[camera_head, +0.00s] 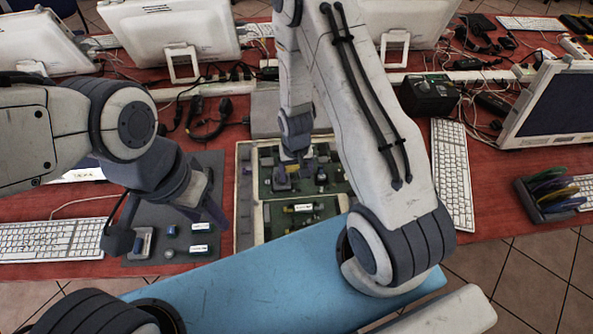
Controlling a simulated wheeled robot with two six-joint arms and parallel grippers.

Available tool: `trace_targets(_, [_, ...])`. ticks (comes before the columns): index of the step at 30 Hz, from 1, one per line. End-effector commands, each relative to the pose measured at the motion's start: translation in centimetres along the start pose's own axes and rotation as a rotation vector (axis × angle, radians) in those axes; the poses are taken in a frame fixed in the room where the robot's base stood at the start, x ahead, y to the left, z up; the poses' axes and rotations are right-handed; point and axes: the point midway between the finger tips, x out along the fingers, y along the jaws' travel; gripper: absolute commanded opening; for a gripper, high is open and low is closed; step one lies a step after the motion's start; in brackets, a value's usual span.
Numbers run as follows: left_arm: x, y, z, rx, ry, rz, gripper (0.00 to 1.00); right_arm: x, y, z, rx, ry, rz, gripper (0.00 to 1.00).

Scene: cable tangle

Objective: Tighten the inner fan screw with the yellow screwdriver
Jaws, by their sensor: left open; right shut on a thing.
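An open beige case (246,205) with green boards inside lies in the middle of the table. My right gripper (296,170) reaches down over the upper part of the case. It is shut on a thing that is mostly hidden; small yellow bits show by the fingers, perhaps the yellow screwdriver. I cannot tell whether its tip touches anything. The inner fan and its screw cannot be made out. My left gripper (212,203) is open and apart from the case, above a dark grey mat (150,217) to its left.
Small cylindrical parts (200,250) lie on the mat. Keyboards stand at the left (50,240) and right (452,175). A black box (428,97), cables and monitors (175,35) crowd the back. A dark rack (548,195) with coloured items stands at the right edge.

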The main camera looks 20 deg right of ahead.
Motion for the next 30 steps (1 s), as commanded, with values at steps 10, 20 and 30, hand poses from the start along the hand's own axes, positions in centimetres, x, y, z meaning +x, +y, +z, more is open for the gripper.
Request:
trace_targets(10, [-1.3, 0.1, -0.1, 0.000, 0.000, 0.000, 0.50, -1.4, 0.0, 0.0, -0.005, 0.000, 0.000, 0.21])
trace_targets(20, [-3.1, 0.2, -0.2, -0.001, 0.000, 0.000, 0.50, -3.4, 0.0, 0.0, -0.006, 0.000, 0.000, 0.21])
trace_targets(30, [-5.0, 0.4, -0.3, -0.002, 0.000, 0.000, 0.50, -5.4, 0.0, 0.0, -0.006, 0.000, 0.000, 0.21])
